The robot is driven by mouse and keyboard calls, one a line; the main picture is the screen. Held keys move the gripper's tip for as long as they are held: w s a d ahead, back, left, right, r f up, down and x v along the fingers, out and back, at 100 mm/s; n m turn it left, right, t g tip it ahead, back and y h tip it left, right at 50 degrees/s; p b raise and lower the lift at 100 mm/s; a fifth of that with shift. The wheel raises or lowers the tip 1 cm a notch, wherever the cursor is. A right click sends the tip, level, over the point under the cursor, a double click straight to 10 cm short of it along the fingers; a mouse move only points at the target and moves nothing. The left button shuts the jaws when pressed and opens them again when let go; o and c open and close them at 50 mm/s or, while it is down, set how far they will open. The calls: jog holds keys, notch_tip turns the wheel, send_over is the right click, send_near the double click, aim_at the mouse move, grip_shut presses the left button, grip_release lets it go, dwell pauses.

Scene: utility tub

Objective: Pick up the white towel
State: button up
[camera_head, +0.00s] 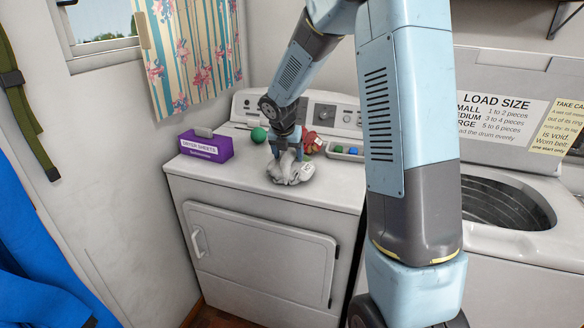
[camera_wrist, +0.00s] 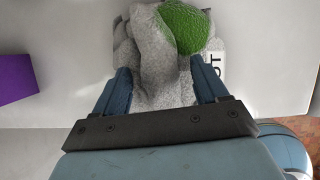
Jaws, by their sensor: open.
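A crumpled white-grey towel (camera_head: 290,172) lies on top of the dryer (camera_head: 232,178). My gripper (camera_head: 286,150) points down over the towel from above. In the wrist view my gripper (camera_wrist: 163,85) is open, with one blue finger on each side of a folded part of the towel (camera_wrist: 150,60). I cannot tell whether the fingers touch the cloth. A green ball (camera_wrist: 184,27) shows at the towel's far side in the wrist view. In the head view a green ball (camera_head: 258,135) stands behind and left of my gripper.
A purple dryer-sheets box (camera_head: 206,147) stands left on the dryer; it also shows in the wrist view (camera_wrist: 14,66). A red item (camera_head: 311,142) and a small tray (camera_head: 345,151) sit toward the back right. The open washer (camera_head: 500,205) stands right. The dryer's front top is clear.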

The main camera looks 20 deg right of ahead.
jog(key=shift+c, duration=0.3)
jog(key=c, duration=1.2)
jog(key=shift+s+f, duration=0.1)
grip_shut()
